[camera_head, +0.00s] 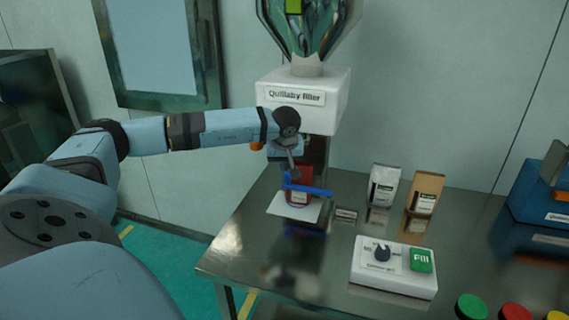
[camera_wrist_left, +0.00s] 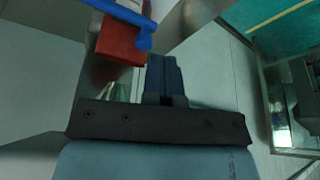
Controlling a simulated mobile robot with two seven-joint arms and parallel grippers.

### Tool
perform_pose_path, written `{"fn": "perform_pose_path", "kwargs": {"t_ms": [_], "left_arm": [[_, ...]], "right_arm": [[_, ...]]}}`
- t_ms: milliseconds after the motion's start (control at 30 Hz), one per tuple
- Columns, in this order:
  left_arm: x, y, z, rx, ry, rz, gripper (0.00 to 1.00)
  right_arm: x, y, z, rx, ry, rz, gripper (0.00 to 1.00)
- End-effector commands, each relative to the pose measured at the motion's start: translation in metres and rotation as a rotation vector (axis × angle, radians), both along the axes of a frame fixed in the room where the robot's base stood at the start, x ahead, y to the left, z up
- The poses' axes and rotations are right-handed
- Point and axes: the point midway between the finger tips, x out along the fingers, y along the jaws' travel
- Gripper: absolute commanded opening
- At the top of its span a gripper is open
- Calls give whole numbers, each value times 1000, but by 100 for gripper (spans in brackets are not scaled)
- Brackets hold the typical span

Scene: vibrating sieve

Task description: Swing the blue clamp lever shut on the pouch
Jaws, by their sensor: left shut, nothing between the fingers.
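The blue clamp lever (camera_head: 307,190) lies roughly level across the front of the red pouch (camera_head: 301,174), under the filler's spout. In the left wrist view the lever (camera_wrist_left: 118,14) ends in a rounded knob, over the red pouch (camera_wrist_left: 118,42). My left gripper (camera_head: 293,173) is shut and empty, close beside the lever at the pouch. In the left wrist view its closed fingers (camera_wrist_left: 164,75) are just short of the lever's knob. I cannot tell from the head view whether they touch. My right gripper is in neither view.
The white Quillaby filler (camera_head: 322,104) stands above the pouch. A control box (camera_head: 394,282) with a knob and green Fill button is front right. A white bag (camera_head: 383,186) and a brown bag (camera_head: 424,192) stand behind it. The metal table (camera_head: 245,262) is clear at front left.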

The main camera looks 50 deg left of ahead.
Motion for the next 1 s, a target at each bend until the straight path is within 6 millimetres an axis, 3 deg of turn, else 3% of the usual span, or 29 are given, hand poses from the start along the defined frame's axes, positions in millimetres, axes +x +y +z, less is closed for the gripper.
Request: {"fn": "perform_pose_path", "kwargs": {"t_ms": [233,833,933,1000], "left_arm": [[-5,-4,18,1,0,0,0],[-5,-4,18,0,0,0,0],[-3,-15,11,-33,-3,-3,0],[-1,-35,-3,-100,-8,-3,0]], "right_arm": [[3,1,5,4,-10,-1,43],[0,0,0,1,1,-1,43],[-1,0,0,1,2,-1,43],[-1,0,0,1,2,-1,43]]}}
